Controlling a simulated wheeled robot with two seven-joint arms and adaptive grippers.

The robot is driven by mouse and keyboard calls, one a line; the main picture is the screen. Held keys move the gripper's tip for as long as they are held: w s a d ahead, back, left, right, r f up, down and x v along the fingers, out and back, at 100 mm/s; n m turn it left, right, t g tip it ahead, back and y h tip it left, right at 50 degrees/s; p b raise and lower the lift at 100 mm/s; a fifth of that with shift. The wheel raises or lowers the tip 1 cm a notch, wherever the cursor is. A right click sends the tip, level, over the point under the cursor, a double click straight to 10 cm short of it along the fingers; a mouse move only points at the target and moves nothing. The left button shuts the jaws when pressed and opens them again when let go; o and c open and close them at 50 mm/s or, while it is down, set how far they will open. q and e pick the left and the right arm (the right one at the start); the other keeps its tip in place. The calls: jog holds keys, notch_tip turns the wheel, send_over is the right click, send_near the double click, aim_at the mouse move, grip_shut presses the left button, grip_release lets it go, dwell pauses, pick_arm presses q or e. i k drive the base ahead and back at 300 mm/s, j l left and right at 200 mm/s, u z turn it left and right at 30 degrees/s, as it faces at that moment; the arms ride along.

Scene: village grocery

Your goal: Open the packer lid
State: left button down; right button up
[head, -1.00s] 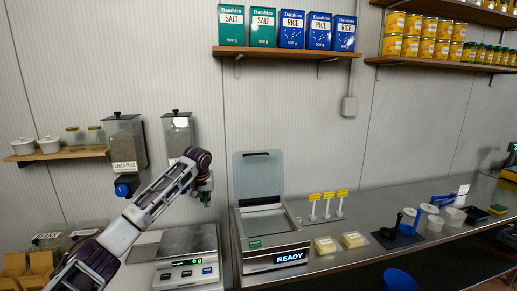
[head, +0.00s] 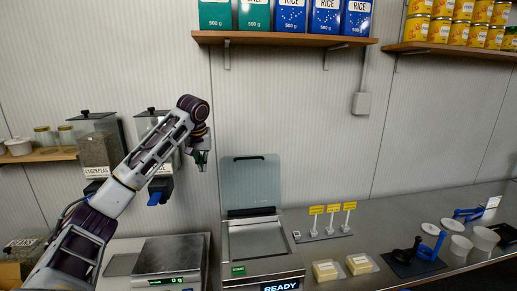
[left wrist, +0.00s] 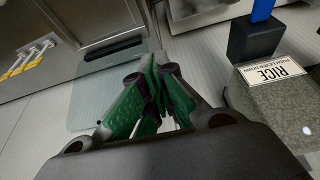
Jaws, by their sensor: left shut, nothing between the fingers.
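The packer (head: 292,266) stands on the steel counter with a green label and a lit "READY" display at its front. Its clear lid (head: 250,186) stands raised, nearly upright, at the back, with a dark handle bar on its top edge. The open well below it shows a bare steel plate (head: 258,242). My left gripper (head: 203,164) is shut and empty, pointing down to the left of the lid's top edge, apart from it in the head view. In the left wrist view its green-padded fingers (left wrist: 152,82) overlap the translucent lid (left wrist: 92,103). My right gripper is out of view.
A scale (head: 170,255) stands left of the packer. Dispensers (head: 98,148) hang on the wall behind my left arm. A shelf (head: 285,39) is above.

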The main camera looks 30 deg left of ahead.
aim_at(261, 209)
jog(key=i, duration=1.15)
